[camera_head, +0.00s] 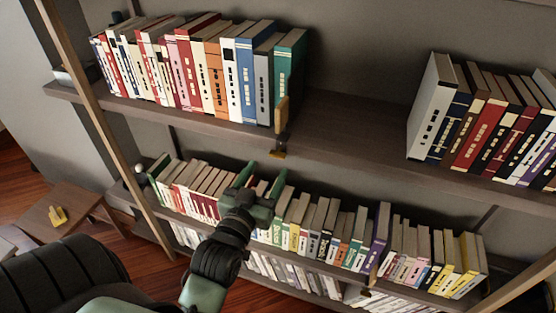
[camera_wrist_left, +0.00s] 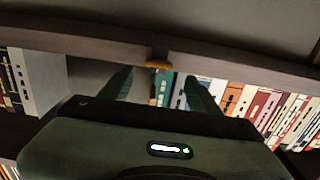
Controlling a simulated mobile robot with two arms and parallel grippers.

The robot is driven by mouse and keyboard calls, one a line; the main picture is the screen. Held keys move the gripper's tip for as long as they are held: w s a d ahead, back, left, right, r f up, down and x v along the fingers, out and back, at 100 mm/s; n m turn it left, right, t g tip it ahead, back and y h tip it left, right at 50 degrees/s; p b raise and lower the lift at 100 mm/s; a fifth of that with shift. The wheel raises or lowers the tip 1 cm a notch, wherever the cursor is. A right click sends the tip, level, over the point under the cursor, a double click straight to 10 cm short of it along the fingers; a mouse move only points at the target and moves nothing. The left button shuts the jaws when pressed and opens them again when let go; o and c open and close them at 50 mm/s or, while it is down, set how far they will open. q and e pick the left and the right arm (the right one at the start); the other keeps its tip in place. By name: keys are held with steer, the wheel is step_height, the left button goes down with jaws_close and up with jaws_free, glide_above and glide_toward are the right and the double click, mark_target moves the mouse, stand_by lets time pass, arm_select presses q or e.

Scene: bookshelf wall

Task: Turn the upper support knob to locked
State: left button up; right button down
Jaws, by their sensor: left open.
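The upper support knob (camera_head: 278,154) is a small brass-coloured piece under the front edge of the upper shelf, below an upright tan support (camera_head: 281,113) beside the teal book. The knob also shows in the left wrist view (camera_wrist_left: 158,66), at the shelf edge between my finger tips. My left gripper (camera_head: 262,187) is open and empty, below and slightly left of the knob in the head view, in front of the lower row of books. In the wrist view the left gripper (camera_wrist_left: 159,76) points toward the knob and appears apart from it. My right gripper is not in view.
Books fill the left of the upper shelf (camera_head: 345,122), with a bare stretch right of the support. The lower shelf holds a long row of books and another small knob (camera_head: 366,291). A wooden stool (camera_head: 40,222) with a yellow object (camera_head: 58,216) stands lower left.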

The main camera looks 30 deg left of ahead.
mark_target(276, 156)
arm_select(q)
steer(key=shift+p+x, duration=0.5)
steer(key=shift+x, duration=2.1)
steer(key=shift+d, duration=0.15)
jaws_close()
